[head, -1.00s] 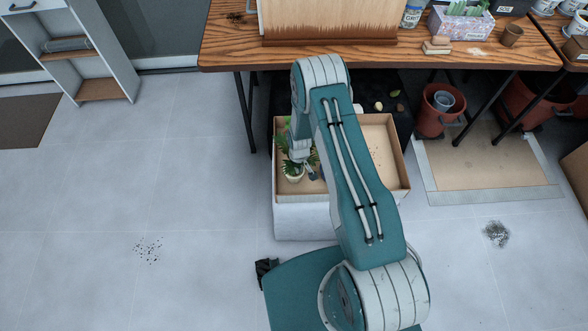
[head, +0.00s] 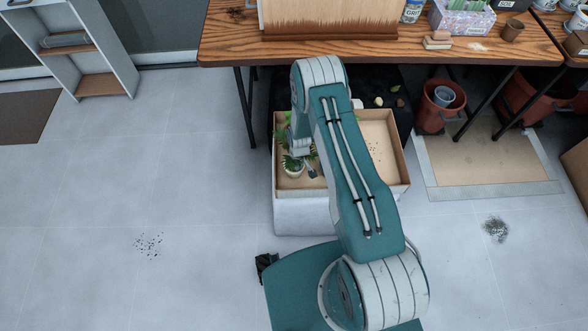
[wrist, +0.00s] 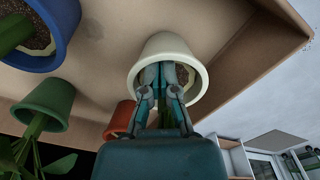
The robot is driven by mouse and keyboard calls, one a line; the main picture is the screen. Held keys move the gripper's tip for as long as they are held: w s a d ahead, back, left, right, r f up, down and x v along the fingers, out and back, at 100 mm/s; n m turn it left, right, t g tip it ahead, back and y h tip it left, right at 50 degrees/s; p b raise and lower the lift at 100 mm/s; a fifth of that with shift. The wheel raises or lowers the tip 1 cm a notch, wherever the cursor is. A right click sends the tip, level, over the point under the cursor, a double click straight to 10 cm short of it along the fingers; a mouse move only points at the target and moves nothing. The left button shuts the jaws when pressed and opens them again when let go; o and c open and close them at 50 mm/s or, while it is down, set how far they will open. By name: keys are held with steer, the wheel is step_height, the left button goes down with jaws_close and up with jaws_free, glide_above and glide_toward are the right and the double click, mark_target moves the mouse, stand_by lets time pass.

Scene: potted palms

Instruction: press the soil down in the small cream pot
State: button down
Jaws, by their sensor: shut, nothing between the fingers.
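The small cream pot (wrist: 170,46) is in the middle of the wrist view, with a plant's green stem partly showing behind my fingers. My gripper (wrist: 166,74) is shut and empty. Its fingertips overlap the pot's mouth, inside the rim as seen; whether they touch the soil cannot be told, as they hide most of it. In the head view a pale pot with a green plant (head: 293,168) stands in the left front part of a shallow wooden tray (head: 385,185). My arm hides much of the tray and most of my gripper there.
In the wrist view a blue pot (wrist: 62,40), a green pot (wrist: 47,103) and a terracotta pot (wrist: 118,118) stand close by. A wooden bench (head: 225,48) stands behind the tray. The tray's right side looks mostly clear, with a few dark specks.

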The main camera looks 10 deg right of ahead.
steer(key=shift+s+f, duration=0.1)
steer(key=shift+f, duration=0.3)
stand_by(0.7)
step_height(320, 180, up, 9)
stand_by(1.2)
steer(key=shift+r, duration=0.1)
steer(key=s+r+m+t, duration=0.2)
steer(key=s+r+t, duration=0.1)
steer(key=r, duration=3)
steer(key=s+r+m+t, duration=0.1)
steer(key=s+r, duration=0.6)
steer(key=s, duration=0.4)
steer(key=s+r+t, duration=0.1)
steer(key=s+r, duration=0.7)
steer(key=s, duration=0.3)
steer(key=shift+r+m+t, duration=0.3)
steer(key=shift+m, duration=0.1)
